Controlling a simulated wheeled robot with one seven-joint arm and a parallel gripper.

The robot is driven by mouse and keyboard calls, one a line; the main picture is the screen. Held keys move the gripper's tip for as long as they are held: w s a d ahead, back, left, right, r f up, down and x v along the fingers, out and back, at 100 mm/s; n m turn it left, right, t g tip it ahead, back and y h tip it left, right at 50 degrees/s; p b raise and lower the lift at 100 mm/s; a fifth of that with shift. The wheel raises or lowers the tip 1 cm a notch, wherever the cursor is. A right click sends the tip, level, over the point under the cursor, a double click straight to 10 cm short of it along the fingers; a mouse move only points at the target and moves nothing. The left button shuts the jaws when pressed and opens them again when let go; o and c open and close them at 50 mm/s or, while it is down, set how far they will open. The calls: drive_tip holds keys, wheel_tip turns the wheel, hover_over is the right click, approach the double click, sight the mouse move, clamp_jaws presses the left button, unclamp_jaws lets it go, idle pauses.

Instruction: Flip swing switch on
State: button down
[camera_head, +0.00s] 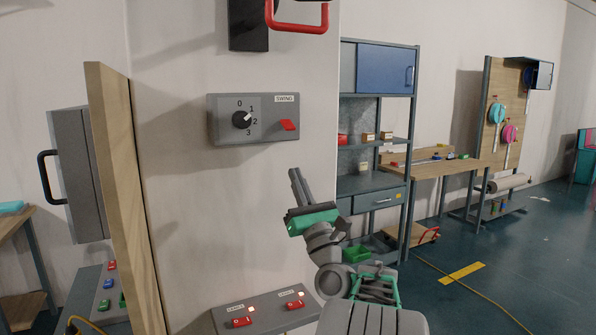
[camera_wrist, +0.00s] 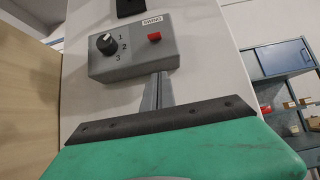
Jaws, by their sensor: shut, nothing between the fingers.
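The swing switch box (camera_head: 262,134) is a grey panel on the white wall, labelled SWING. In the wrist view the box (camera_wrist: 135,66), dial (camera_wrist: 105,43) and red switch (camera_wrist: 154,36) show above my fingers. My gripper (camera_head: 294,172) is shut and empty, pointing up, below and right of the box in the head view. In the wrist view its fingertips (camera_wrist: 160,75) overlap the lower edge of the box; contact cannot be told.
A second grey panel (camera_head: 265,312) with red switches sits low in front. A wooden board (camera_head: 122,195) stands left of the wall. A black fixture with a red handle (camera_head: 298,27) is above the box. A shelf unit (camera_head: 377,184) stands at right, and a yellow cable (camera_head: 470,290) crosses the floor.

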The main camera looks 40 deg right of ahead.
sight(288, 125)
drive_tip(key=w+r+p, duration=0.3)
drive_tip(key=r+p, duration=0.1)
drive_tip(key=r, duration=0.4)
drive_tip(key=shift+d, duration=0.45)
